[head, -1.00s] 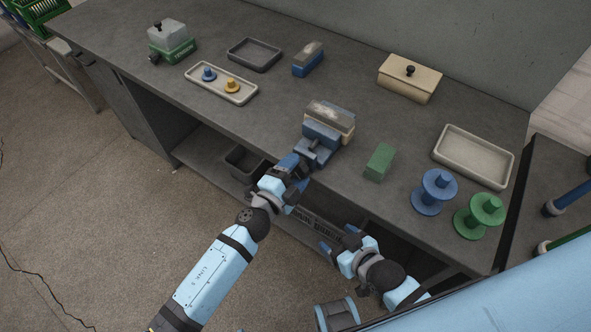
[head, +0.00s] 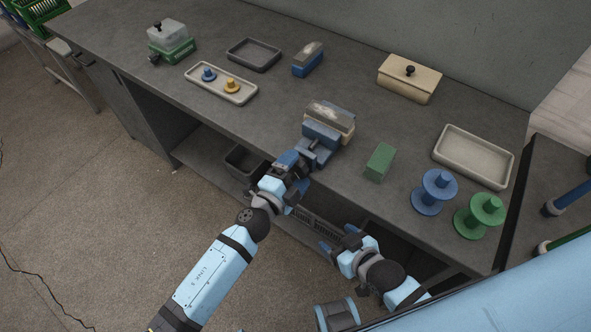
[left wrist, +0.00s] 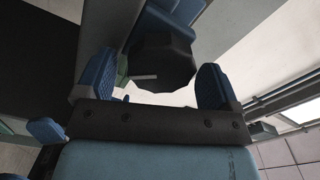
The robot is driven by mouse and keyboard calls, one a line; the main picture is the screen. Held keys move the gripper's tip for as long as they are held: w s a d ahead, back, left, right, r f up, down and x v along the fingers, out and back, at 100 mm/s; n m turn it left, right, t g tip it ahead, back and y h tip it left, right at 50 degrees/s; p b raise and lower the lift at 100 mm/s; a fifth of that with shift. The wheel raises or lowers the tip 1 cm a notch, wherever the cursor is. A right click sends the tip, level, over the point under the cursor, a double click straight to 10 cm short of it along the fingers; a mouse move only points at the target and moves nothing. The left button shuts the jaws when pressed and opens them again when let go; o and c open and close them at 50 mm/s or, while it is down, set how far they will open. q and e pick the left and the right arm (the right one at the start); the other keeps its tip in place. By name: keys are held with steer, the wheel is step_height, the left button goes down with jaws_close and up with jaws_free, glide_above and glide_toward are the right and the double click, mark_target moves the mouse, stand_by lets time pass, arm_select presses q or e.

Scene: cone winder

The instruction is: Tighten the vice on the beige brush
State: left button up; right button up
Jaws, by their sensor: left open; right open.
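A blue vice (head: 322,135) stands near the front edge of the bench. The beige brush (head: 346,122), with grey bristles upward, sits in its jaws; I cannot tell how tightly. My left gripper (head: 297,168) is at the front of the vice. In the left wrist view its two blue fingers (left wrist: 157,88) are open on either side of a dark round knob (left wrist: 162,62), with bright gaps showing between fingers and knob. My right gripper (head: 329,243) is open and empty, low in front of the bench.
A green block (head: 380,162) and blue and green spools (head: 434,193) stand right of the vice. A blue brush (head: 308,60), trays (head: 253,55), a lidded beige box (head: 409,79) and a green device (head: 177,52) stand farther back.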

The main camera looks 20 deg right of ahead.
arm_select(q)
steer(key=v, duration=1.4)
steer(key=shift+b, duration=0.4)
steer(key=shift+d, duration=0.1)
